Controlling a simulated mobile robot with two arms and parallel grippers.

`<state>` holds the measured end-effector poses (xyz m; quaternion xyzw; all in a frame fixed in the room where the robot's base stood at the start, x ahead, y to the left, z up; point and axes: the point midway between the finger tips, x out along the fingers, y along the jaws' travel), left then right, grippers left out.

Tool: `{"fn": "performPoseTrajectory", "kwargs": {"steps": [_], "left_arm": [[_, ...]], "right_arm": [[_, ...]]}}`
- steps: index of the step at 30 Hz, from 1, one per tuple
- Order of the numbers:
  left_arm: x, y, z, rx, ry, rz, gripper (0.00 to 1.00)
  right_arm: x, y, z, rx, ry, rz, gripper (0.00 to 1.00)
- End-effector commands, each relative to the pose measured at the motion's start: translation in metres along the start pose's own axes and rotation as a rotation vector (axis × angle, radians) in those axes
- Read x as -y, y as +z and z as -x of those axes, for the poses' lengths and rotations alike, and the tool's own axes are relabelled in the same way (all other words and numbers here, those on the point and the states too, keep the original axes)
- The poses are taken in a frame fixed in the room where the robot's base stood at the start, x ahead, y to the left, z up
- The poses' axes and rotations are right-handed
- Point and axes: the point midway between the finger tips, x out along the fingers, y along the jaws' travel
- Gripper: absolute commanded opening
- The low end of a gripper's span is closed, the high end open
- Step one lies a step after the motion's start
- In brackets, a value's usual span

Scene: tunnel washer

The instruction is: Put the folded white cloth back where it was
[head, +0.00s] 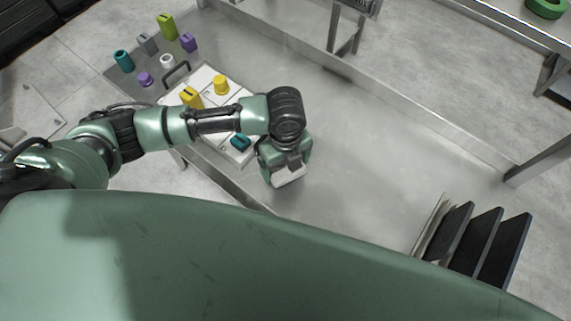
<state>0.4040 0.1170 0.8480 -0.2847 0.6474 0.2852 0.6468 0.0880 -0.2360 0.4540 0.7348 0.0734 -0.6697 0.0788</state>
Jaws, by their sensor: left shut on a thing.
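My left gripper (284,172) points down over the grey metal surface, right of the white compartmented tray. It is shut on a white piece (289,178) that looks like the folded white cloth; only its lower part shows below the fingers. The gripper hides the rest of it, and I cannot tell whether it touches the surface. My right gripper is not in view.
The white tray (207,76) holds yellow pieces (221,85) and a teal piece (240,142). Several coloured pieces, one purple (188,42), stand behind it. Dark upright panels (474,240) stand at the lower right. The metal surface (370,150) between is clear.

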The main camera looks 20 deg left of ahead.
Motion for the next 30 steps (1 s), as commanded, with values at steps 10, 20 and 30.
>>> {"fn": "performPoseTrajectory", "kwargs": {"steps": [10,20,30], "left_arm": [[0.0,0.0,-0.007,0.001,-0.001,-0.001,0.52],[0.0,0.0,-0.01,0.001,-0.001,-0.001,1.0],[0.002,0.001,0.018,0.003,-0.006,-0.002,1.0]], "right_arm": [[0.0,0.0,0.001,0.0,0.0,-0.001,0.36],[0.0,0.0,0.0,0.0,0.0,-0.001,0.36],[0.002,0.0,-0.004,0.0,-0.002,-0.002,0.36]]}}
